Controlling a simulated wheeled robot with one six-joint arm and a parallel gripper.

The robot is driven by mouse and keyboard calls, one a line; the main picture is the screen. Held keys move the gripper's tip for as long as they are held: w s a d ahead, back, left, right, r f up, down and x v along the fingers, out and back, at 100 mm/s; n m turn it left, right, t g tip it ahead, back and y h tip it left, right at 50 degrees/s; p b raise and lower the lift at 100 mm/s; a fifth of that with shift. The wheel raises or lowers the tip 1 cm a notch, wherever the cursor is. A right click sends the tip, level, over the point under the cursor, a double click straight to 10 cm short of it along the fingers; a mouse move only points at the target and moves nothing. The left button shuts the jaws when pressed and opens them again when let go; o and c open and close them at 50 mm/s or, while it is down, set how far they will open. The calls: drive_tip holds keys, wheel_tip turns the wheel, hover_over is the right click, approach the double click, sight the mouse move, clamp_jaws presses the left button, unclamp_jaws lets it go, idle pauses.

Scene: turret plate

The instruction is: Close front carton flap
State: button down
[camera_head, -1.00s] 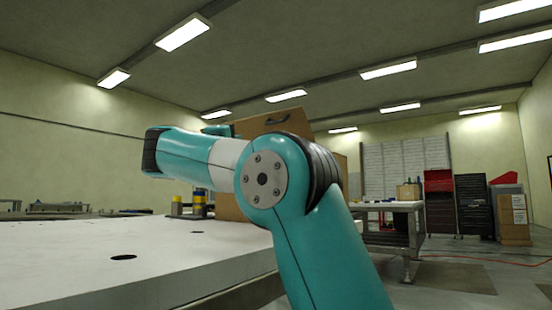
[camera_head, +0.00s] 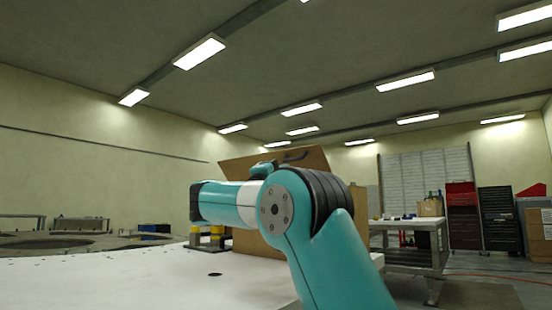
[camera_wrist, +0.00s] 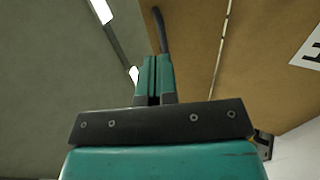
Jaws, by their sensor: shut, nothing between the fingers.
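The brown cardboard carton (camera_head: 249,242) stands on the white plate behind my arm, which hides much of it. A raised, tilted flap (camera_head: 237,169) with a dark handle shows above my arm. In the wrist view a brown panel (camera_wrist: 188,60) with a dark handle strip (camera_wrist: 160,30) fills the upper middle. A seam separates it from another brown panel (camera_wrist: 265,50) bearing a white label. My gripper (camera_wrist: 154,62) is shut and empty, its tips close to the handle strip. I cannot tell whether they touch. The head view does not show the fingertips clearly.
The white plate (camera_head: 130,272) has a dark hole (camera_head: 215,274) and clear room at the left. Yellow-and-dark posts (camera_head: 206,237) stand beside the carton. A workbench (camera_head: 412,227) is at the right, with red and black cabinets behind.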

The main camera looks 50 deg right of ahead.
sight(298, 159)
drive_tip(key=p+x, duration=0.1)
drive_tip(key=x, duration=0.5)
drive_tip(key=shift+d+r, duration=0.15)
drive_tip(key=shift+d, duration=0.2)
